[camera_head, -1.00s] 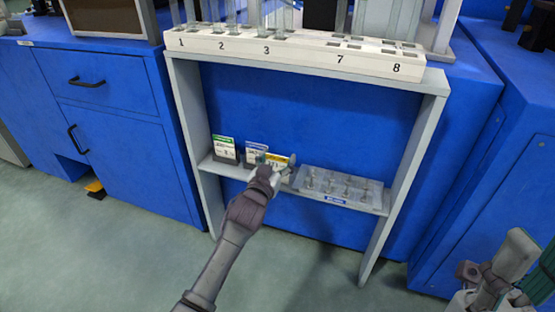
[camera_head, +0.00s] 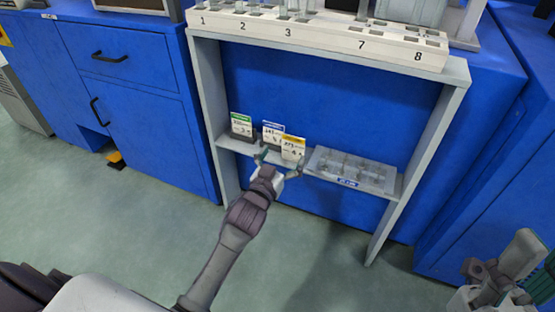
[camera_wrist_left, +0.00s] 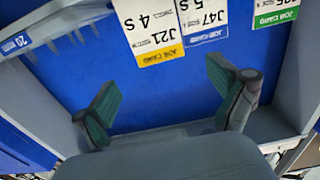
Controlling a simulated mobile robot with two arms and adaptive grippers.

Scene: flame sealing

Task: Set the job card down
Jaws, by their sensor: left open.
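The job card with a yellow band (camera_head: 292,148) stands on the low shelf, the rightmost of three cards. In the left wrist view the yellow-band card (camera_wrist_left: 148,27) appears upside down, reading J21. My left gripper (camera_head: 279,163) is open and empty just in front of this card. Its two fingers are spread apart in the left wrist view (camera_wrist_left: 163,95), with the card beyond them and blue panel between. My right gripper (camera_head: 492,280) is at the lower right, away from the shelf; its fingers are unclear.
A blue-band card (camera_head: 272,132) and a green-band card (camera_head: 241,125) stand to the left on the shelf. A clear tray with a blue label (camera_head: 347,170) sits close on the right. A numbered white rack (camera_head: 330,35) is above. Grey side posts flank the shelf.

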